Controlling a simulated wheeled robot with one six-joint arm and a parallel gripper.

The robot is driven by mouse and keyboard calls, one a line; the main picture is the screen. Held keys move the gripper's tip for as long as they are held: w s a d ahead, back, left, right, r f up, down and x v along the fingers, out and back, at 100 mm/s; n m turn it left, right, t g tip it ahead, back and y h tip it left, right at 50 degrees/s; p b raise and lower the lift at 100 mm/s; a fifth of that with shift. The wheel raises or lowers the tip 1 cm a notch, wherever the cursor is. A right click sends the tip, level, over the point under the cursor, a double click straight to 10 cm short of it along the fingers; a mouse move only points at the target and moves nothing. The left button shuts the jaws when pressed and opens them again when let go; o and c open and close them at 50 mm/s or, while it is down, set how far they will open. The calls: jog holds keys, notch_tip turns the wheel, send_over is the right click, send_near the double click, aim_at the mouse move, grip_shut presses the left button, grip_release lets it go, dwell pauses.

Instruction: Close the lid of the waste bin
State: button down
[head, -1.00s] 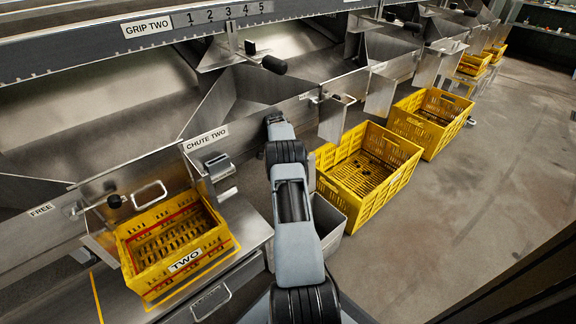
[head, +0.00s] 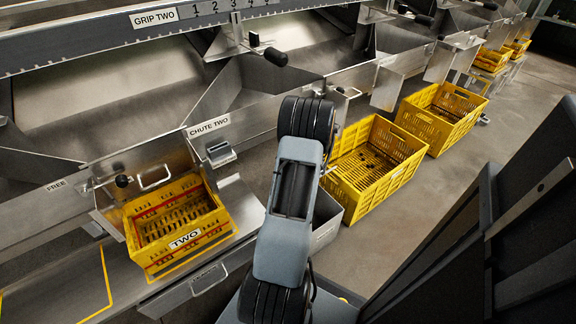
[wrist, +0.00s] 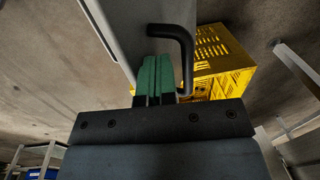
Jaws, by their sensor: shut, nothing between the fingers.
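The waste bin (head: 328,230) is a grey box on the floor, mostly hidden behind my arm in the head view. Its lid cannot be made out there. In the wrist view a flat grey panel (wrist: 118,42), which looks like the bin's lid, lies just beyond my gripper, with a black bent handle (wrist: 187,52) on it. My gripper (wrist: 155,60) has green fingers pressed together, empty. The fingertips overlap the panel in the picture, just left of the handle. I cannot tell whether they touch. My gripper is hidden in the head view.
A yellow crate (head: 405,178) stands right of the bin, and another yellow crate (head: 455,100) is beyond it. Crate TWO (head: 150,268) sits on the metal shelf at left. The steel chutes form a wall behind. Dark panels (head: 520,230) stand at right.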

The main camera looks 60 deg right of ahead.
jog(key=s+a+f+b, duration=0.2)
jog(key=s+f, duration=0.3)
jog(key=f, duration=0.2)
jog(key=s+a+f+b, duration=0.2)
jog(key=s+f+b, duration=0.1)
jog(key=s+f, duration=0.2)
jog(key=shift+s+a+f, duration=0.15)
jog(key=shift+a+f, duration=0.2)
jog(key=shift+f, duration=0.55)
